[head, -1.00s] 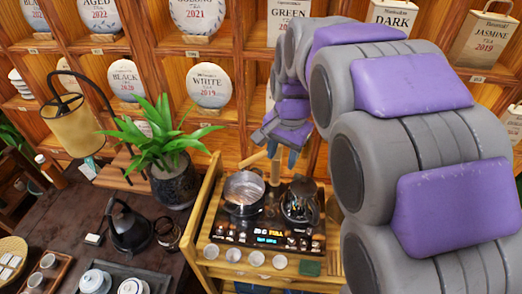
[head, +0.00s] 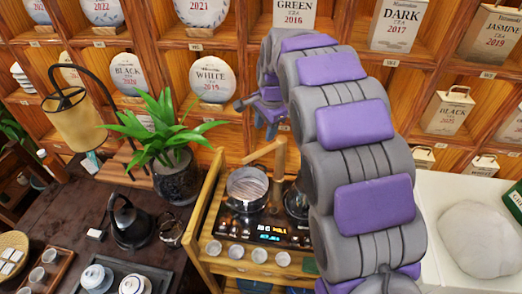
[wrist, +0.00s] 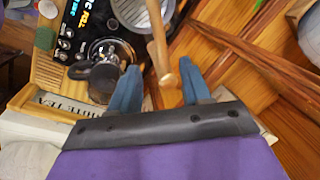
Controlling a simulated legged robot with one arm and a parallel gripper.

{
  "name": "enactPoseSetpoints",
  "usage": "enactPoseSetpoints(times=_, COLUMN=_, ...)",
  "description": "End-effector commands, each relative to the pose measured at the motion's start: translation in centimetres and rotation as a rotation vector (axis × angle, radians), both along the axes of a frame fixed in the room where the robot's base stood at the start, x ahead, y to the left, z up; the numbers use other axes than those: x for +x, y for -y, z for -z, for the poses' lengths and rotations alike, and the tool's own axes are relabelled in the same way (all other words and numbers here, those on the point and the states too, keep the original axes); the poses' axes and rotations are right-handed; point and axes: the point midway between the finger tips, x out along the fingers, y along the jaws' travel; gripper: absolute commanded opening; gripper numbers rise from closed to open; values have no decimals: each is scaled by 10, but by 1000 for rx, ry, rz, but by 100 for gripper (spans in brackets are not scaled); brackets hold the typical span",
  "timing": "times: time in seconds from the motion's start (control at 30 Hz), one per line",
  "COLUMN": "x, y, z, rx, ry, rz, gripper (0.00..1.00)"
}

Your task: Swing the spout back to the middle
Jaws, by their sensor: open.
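The wooden spout (head: 264,152) sits on an upright wooden post (head: 279,168) behind the tea stove. It points left, its free end over the back of the steel pot (head: 247,188). In the wrist view the spout (wrist: 157,40) runs from the pot's edge down to a rounded end between my fingers. My gripper (wrist: 162,88) is open, one blue finger on each side of that end, with no clear contact. In the head view my gripper (head: 269,127) hangs above and behind the spout, small and partly hidden by my arm.
A dark kettle (wrist: 103,72) stands right of the pot, mostly hidden by my arm in the head view. Several white cups (head: 237,252) line the stove's front. A potted plant (head: 173,175) and lamp (head: 75,118) stand left. Shelves of tea cakes rise behind.

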Motion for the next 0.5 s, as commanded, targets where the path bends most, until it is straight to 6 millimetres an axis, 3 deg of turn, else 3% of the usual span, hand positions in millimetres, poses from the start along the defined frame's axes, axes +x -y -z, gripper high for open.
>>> enactPoseSetpoints(times=0.2, x=6, y=-5, z=47, rx=-1, ry=-4, rz=0, gripper=47)
enactPoseSetpoints(times=0.5, x=15, y=-11, z=94, rx=0, ry=-1, rz=-1, gripper=47)
